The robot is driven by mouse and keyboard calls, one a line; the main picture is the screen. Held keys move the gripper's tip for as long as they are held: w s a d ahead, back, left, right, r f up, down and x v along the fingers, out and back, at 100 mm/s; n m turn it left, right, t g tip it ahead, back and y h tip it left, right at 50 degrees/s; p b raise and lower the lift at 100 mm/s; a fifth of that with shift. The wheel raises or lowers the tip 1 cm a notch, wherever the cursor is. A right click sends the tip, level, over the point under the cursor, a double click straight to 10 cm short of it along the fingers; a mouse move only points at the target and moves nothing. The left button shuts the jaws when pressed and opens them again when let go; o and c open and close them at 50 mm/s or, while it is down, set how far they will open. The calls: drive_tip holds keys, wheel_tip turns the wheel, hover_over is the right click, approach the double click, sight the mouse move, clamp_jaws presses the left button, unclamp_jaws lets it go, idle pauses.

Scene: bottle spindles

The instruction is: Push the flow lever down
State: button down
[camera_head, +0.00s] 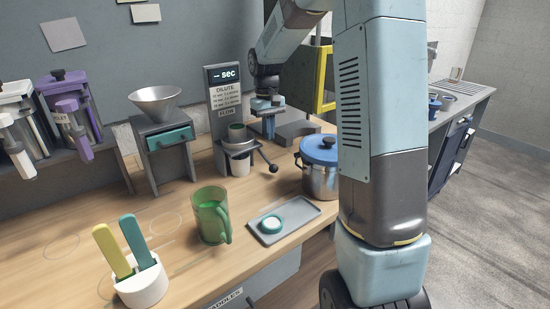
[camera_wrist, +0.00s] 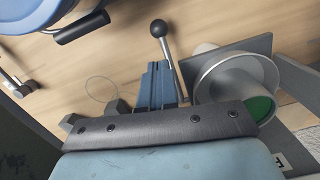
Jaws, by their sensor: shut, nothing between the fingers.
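The flow lever (camera_head: 272,167) is a thin metal rod with a black ball knob, sticking out from the side of the dispenser (camera_head: 222,100) marked "DILUTE" and "FLOW". It slopes down toward the knob in the head view. In the wrist view the lever (camera_wrist: 159,29) runs from the knob along the right side of my fingers. My gripper (camera_head: 268,134) is shut and empty, its fingers pointing down near the rod's inner part. In the wrist view my gripper's fingertips (camera_wrist: 158,66) lie close to the rod; I cannot tell whether they touch it.
A metal cup with green content (camera_head: 237,132) sits in the dispenser's holder. A blue-lidded pot (camera_head: 318,180) stands right of the lever. In front are a green mug (camera_head: 208,222), a grey tray (camera_head: 300,212) and a white paddle holder (camera_head: 142,288). A funnel stand (camera_head: 150,160) is left.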

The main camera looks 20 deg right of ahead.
wheel_tip(320, 180, up, 7)
drive_tip(key=shift+w+r, duration=0.2)
drive_tip(key=shift+w, duration=0.1)
idle(0.5)
